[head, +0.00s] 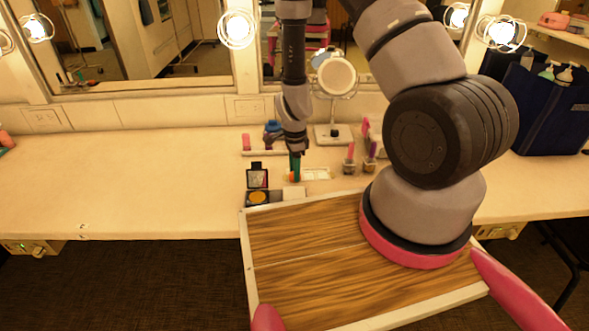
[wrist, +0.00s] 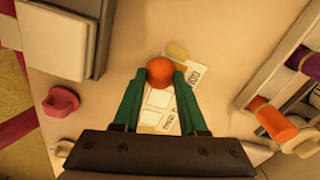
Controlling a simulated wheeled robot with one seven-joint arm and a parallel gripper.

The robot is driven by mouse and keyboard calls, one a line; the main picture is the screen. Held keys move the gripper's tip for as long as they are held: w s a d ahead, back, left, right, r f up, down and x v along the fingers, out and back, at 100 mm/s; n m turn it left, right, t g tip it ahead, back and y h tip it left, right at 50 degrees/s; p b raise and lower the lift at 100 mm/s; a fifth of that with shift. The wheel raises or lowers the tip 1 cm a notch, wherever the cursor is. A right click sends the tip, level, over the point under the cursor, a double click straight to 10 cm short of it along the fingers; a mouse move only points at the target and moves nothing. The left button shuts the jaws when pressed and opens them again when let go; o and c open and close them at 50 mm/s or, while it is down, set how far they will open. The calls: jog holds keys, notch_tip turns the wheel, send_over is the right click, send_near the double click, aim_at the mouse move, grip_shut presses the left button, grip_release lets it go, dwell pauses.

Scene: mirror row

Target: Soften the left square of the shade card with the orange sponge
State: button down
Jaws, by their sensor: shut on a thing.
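The orange sponge (wrist: 160,71) is held between the green fingertips of my gripper (wrist: 161,78) in the wrist view. The white shade card (wrist: 158,99) lies on the counter beneath it, with printed squares and lettering; the gripper and sponge hide part of it. A tan patch (wrist: 177,52) shows just beyond the sponge. In the head view my gripper (head: 295,168) points down at the counter, with a bit of orange at its tips, and the card (head: 316,174) shows just to its right. I cannot tell whether the sponge touches the card.
An open compact (head: 257,178) stands left of the gripper. A round mirror (head: 335,76) on a stand is behind. Small bottles (head: 349,160) stand to the right. In the wrist view a rack with colored items (wrist: 275,122) is at right. The counter's left side (head: 120,180) is mostly clear.

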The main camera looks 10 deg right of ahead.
jog(key=shift+s, duration=0.25)
jog(key=shift+w+r, duration=0.15)
jog(key=shift+r, duration=3.35)
